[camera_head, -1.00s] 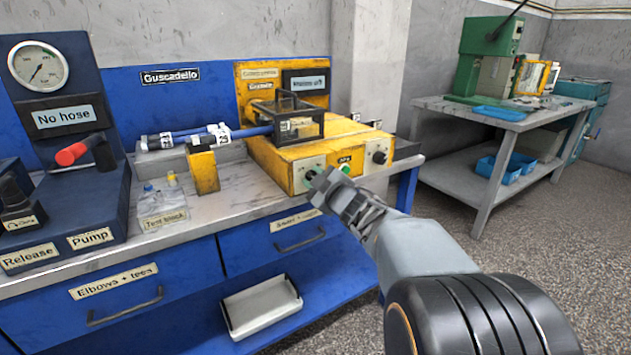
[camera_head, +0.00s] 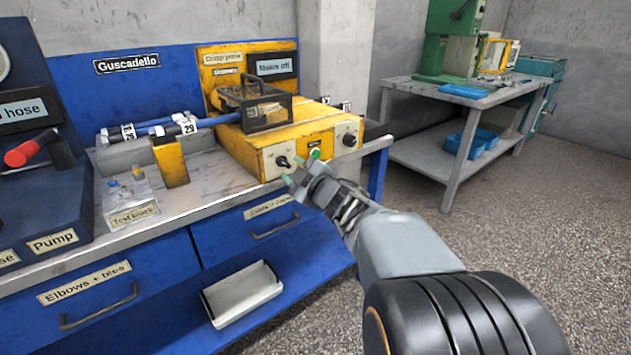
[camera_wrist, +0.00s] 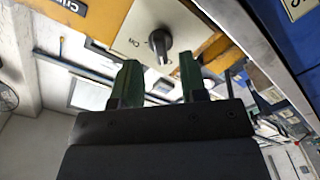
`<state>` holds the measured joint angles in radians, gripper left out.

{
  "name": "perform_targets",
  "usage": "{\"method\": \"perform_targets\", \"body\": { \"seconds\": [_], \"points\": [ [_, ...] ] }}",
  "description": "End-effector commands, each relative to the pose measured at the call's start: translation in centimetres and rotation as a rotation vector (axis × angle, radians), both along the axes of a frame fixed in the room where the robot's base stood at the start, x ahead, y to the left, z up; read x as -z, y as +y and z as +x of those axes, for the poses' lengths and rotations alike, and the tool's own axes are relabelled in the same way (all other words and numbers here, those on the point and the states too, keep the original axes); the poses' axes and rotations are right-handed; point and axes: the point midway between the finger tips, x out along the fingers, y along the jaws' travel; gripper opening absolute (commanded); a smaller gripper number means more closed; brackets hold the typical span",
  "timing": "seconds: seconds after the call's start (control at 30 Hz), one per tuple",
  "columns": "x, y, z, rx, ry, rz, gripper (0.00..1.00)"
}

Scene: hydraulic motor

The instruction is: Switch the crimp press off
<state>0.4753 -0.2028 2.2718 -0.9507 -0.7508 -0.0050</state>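The yellow crimp press (camera_head: 250,150) stands on the bench, with a dark framed cage (camera_head: 268,112) on top. Its front has a black rotary knob (camera_head: 282,162) at left, a green button (camera_head: 315,153) and another black knob (camera_head: 348,140) at right. The display (camera_head: 274,67) on its back panel appears to read "Mains off". My gripper (camera_head: 293,181) is just below and in front of the left knob. In the wrist view, my gripper (camera_wrist: 160,82) is open and empty, its green-padded fingers apart. A black knob (camera_wrist: 159,41) on a white plate lies just beyond the gap, not gripped.
A blue pump unit (camera_head: 40,190), a clear test block (camera_head: 130,198) and a yellow block (camera_head: 171,162) share the bench. Blue drawers (camera_head: 245,235) and a white tray (camera_head: 242,293) are below. A grey table (camera_head: 440,98) stands back right; floor there is clear.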

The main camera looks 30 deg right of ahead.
Motion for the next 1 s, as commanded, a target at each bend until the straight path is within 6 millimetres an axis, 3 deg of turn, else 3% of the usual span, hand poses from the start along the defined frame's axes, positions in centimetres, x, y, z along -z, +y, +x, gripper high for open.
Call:
{"method": "perform_targets", "body": {
  "seconds": [0.2,0.5,1.0],
  "points": [
    [-0.4,-0.6,-4.7,0.006,-0.001,0.000,0.39],
    [-0.2,-1.1,-8.8,0.005,-0.001,0.000,0.39],
    [0.0,-1.1,-9.8,0.001,0.000,0.001,0.39]
  ]
}}
